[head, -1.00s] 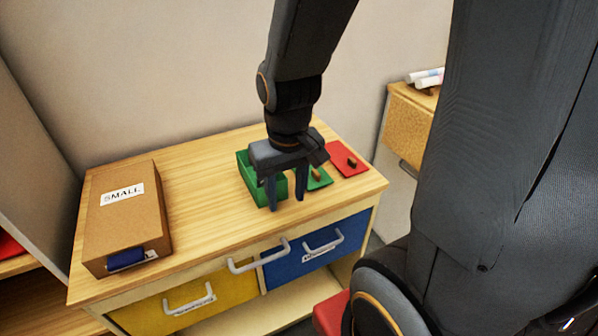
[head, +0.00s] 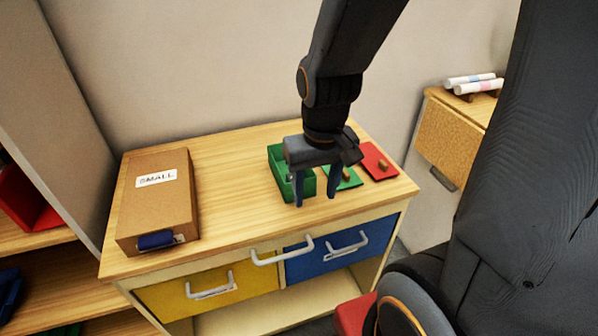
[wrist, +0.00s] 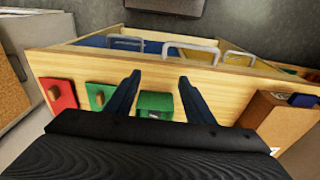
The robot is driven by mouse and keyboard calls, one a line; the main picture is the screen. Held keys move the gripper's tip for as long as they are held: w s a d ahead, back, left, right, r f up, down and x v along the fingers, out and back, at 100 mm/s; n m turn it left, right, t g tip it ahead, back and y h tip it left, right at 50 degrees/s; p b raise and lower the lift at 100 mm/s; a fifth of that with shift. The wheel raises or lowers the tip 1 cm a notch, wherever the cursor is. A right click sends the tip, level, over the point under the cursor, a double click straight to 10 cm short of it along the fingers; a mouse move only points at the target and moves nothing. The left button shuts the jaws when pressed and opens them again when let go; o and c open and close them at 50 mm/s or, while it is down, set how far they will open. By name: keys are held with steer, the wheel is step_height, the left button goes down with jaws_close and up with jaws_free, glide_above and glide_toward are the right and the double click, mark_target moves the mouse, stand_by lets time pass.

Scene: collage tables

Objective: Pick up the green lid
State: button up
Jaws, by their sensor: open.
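The green lid (head: 342,180) lies flat on the wooden table top, with a small wooden knob on it. In the wrist view the green lid (wrist: 98,97) is left of my fingers. My gripper (head: 314,200) is open and empty, pointing down above the table, in front of the green box and left of the lid in the head view. In the wrist view my gripper (wrist: 158,82) has its two fingers spread apart. The open green box (head: 278,160) stands just behind my gripper, partly hidden by it; it also shows between the fingers in the wrist view (wrist: 154,103).
A red lid (head: 379,163) with a knob lies right of the green lid. A brown box labelled SMALL (head: 156,205) stands on the left. The table front has a yellow drawer (head: 170,299) and a blue drawer (head: 330,262) with handles. The table top between box and gripper is clear.

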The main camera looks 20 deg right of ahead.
steer(key=w+d+r+m, duration=0.1)
steer(key=w+d+m, duration=0.5)
steer(key=m, duration=0.3)
steer(key=m+g, duration=0.1)
steer(key=m, duration=0.8)
glide_toward(346, 172)
steer(key=shift+s+a+f, duration=0.2)
steer(key=shift+f, duration=0.05)
steer(key=shift+d+f, duration=0.1)
steer(key=shift+f, duration=0.05)
steer(key=shift+w+d+f+p, duration=0.15)
steer(key=shift+f+p, duration=0.55)
steer(key=shift+f, duration=1.15)
steer(key=shift+w+a+f+p, duration=0.15)
steer(key=shift+f+p, duration=0.55)
steer(key=shift+f, duration=1.2)
steer(key=shift+d, duration=0.1)
steer(key=shift+c, duration=0.3)
steer(key=c, duration=1.1)
